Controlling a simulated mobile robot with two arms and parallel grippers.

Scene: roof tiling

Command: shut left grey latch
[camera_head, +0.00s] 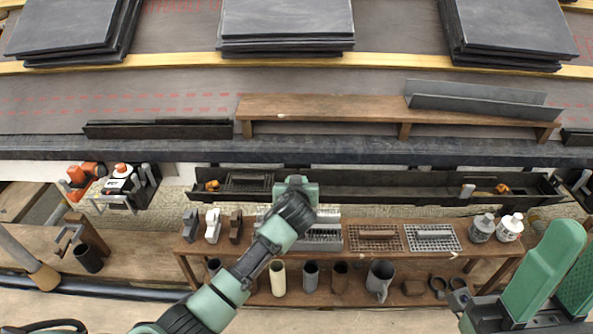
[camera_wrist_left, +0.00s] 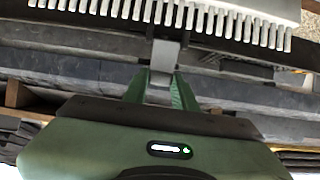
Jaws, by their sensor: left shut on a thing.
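My left gripper (camera_head: 296,181) is at the front wall of the long dark trough in the head view, a little left of its middle. In the left wrist view its two green fingers (camera_wrist_left: 161,92) are closed around a small grey latch (camera_wrist_left: 165,55). The latch joins a dark bar above it. In the head view my gripper hides the latch.
The long dark trough (camera_head: 400,201) runs below the roof edge. A wooden bench (camera_head: 345,253) stands in front with tools, grey racks and bottles (camera_head: 481,228). A white toothed piece (camera_wrist_left: 180,12) crosses the top of the wrist view. Slate stacks (camera_head: 286,22) lie on the roof.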

